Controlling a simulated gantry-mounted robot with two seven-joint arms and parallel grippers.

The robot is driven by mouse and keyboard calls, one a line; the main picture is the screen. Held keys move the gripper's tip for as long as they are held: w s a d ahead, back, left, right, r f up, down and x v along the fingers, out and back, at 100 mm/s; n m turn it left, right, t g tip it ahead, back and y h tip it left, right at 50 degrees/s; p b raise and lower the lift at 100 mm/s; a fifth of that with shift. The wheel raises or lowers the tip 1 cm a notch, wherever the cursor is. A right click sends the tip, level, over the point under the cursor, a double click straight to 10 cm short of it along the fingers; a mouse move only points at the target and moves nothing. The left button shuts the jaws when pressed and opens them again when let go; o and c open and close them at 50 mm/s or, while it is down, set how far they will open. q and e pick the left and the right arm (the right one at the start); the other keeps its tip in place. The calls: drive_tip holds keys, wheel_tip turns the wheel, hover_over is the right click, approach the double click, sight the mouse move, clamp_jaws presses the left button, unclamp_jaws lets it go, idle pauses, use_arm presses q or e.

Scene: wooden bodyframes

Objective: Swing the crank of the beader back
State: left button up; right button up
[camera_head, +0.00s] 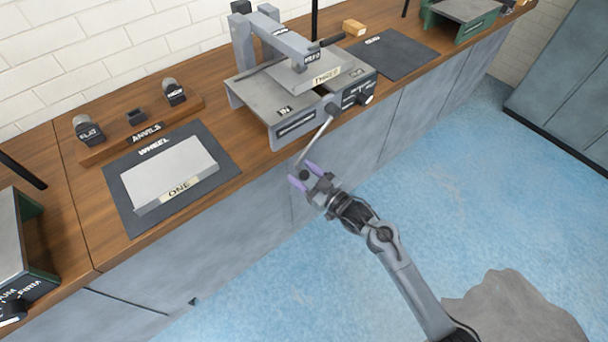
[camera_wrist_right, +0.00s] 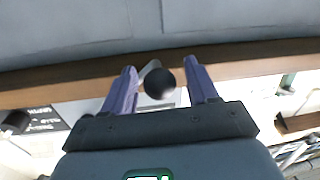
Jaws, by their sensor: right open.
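The beader (camera_head: 262,92) is a grey machine on the wooden bench, with a sheet labelled THREE (camera_head: 318,77) lying on it. Its crank (camera_head: 318,140) hangs from the front and slants down and left past the bench edge, ending in a dark ball knob (camera_head: 303,174). My right gripper (camera_head: 303,177) is open at that knob. In the right wrist view the black knob (camera_wrist_right: 159,83) sits between the two purple fingers (camera_wrist_right: 160,88), with a visible gap at the right finger; contact on the left is unclear. My left gripper is not in view.
A grey sheet labelled ONE (camera_head: 176,176) lies on the dark WHEEL mat (camera_head: 130,200). A wooden ANVILS rack (camera_head: 100,152) stands behind it. An empty dark mat (camera_head: 392,54) and a green-sided machine (camera_head: 462,12) are further right. Open blue floor (camera_head: 450,180) lies in front of the bench.

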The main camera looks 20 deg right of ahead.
clamp_jaws()
idle(0.3)
drive_tip(key=shift+d, duration=0.1)
